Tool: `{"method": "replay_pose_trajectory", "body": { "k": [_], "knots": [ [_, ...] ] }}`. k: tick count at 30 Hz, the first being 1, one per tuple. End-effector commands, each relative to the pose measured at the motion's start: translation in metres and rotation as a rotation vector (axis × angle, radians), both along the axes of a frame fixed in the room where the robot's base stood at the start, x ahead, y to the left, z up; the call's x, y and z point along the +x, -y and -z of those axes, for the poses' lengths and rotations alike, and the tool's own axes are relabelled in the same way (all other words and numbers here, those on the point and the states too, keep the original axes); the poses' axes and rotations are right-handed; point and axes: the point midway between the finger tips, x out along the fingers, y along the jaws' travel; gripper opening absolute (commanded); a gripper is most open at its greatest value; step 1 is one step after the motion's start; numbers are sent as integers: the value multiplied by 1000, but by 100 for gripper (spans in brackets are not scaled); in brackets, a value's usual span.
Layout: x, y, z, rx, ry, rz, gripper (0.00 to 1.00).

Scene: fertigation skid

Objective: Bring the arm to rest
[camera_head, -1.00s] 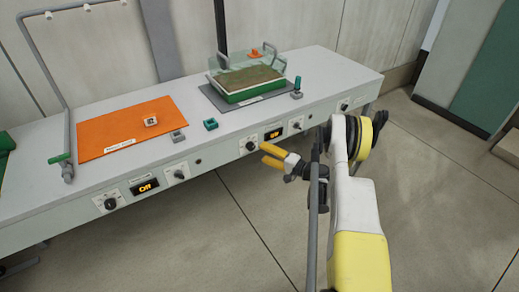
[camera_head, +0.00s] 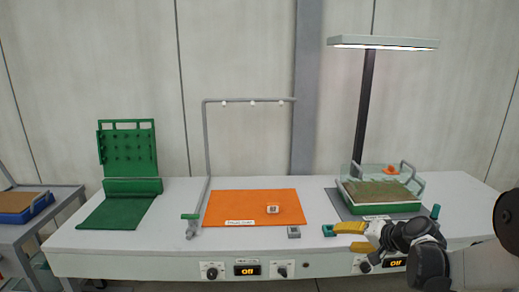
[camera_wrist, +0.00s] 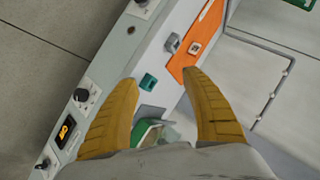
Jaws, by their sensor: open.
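My gripper (camera_head: 343,237) is at the front edge of the bench in the head view, near the right control panel. Its two yellow fingers are spread apart and point left. In the wrist view, my gripper (camera_wrist: 161,76) is open, with nothing held between the fingers. The teal block (camera_wrist: 148,82) shows beyond the gap between them; in the head view the teal block (camera_head: 328,230) is just left of the fingertips. I cannot tell how far above the bench the fingers are.
The bench (camera_head: 100,240) carries an orange mat (camera_head: 240,203), a grey block (camera_head: 293,232), a green pegboard stand (camera_head: 128,150), and a tray of soil (camera_head: 378,191) under a lamp (camera_head: 383,43). A knob (camera_head: 211,271) and display (camera_head: 247,270) sit on the front face.

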Motion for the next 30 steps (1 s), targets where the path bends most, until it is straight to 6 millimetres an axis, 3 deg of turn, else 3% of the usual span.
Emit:
{"method": "replay_pose_trajectory", "body": {
  "k": [3,9,18,24,30],
  "knots": [
    [-41,-31,-29,-110,-37,-44,56],
    [-119,-67,-59,-307,-80,-115,56],
    [-242,-86,-67,-605,-102,-215,56],
    [-290,-82,-58,-741,-94,-256,56],
    [-303,-79,-55,-784,-91,-266,56]
  ]
}}
